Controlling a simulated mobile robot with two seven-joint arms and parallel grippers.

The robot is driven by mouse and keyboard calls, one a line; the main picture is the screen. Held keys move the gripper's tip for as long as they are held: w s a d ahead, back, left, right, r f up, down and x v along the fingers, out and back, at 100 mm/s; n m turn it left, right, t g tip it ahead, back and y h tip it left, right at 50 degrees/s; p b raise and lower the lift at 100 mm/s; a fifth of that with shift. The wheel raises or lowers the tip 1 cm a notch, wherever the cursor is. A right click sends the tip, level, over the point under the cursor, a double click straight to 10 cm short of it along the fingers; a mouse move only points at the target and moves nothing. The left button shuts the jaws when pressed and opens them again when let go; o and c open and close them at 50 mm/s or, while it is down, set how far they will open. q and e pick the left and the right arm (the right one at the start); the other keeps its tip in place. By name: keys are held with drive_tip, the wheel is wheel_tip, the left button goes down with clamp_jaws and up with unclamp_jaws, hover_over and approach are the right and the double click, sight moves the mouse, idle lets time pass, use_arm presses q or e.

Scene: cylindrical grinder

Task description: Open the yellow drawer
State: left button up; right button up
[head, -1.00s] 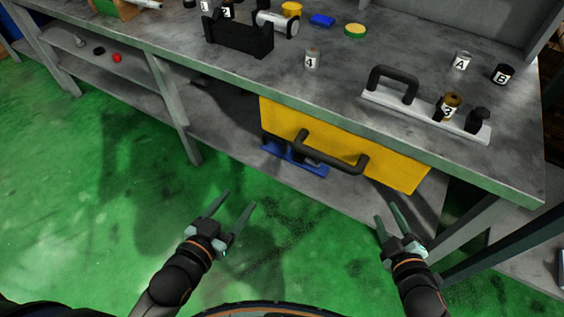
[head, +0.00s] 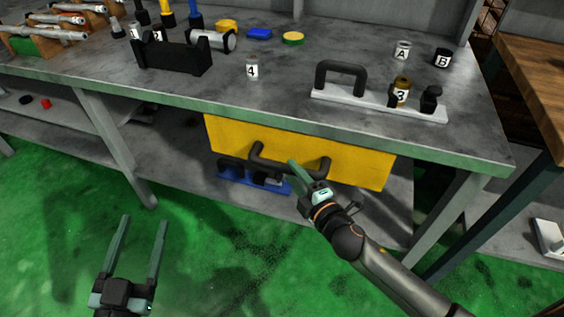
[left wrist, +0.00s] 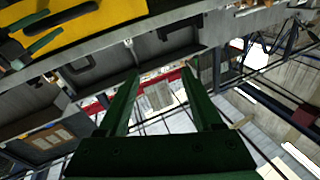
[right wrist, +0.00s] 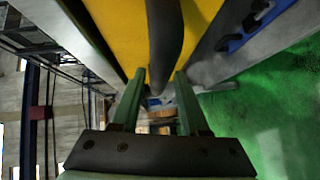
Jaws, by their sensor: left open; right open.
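The yellow drawer (head: 350,163) hangs under the bench top and looks closed. Its black bar handle (head: 285,163) runs across the front. My right gripper (head: 297,172) is open at the right part of the handle. In the right wrist view the dark handle (right wrist: 165,40) appears between the two fingers (right wrist: 160,85); contact cannot be told. My left gripper (head: 144,220) is open and empty, over the green floor left of and below the drawer. The left wrist view shows the yellow drawer (left wrist: 85,15) at top left, away from the left fingers (left wrist: 160,75).
The grey bench top (head: 300,110) carries a black holder (head: 175,57), several numbered cylinders and a white plate with a black handle (head: 340,78). A blue item (head: 235,182) sits on the lower shelf under the drawer. A wooden table (head: 535,70) stands at right. Green floor in front is free.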

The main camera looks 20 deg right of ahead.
sight(284, 164)
drive_tip(key=x, duration=0.5)
drive_tip(key=shift+b, duration=0.4)
use_arm(q)
wheel_tip(284, 164, up, 6)
drive_tip(key=s+m+t+h, duration=0.1)
drive_tip(key=t, duration=0.1)
drive_tip(key=shift+d+m+h, duration=0.2)
drive_tip(key=shift+m+h, duration=0.1)
drive_tip(key=shift+h, duration=0.1)
use_arm(e)
drive_tip(key=shift+w+a+f, duration=0.1)
drive_tip(key=shift+w, duration=0.4)
drive_tip(key=shift+c, duration=0.3)
clamp_jaws()
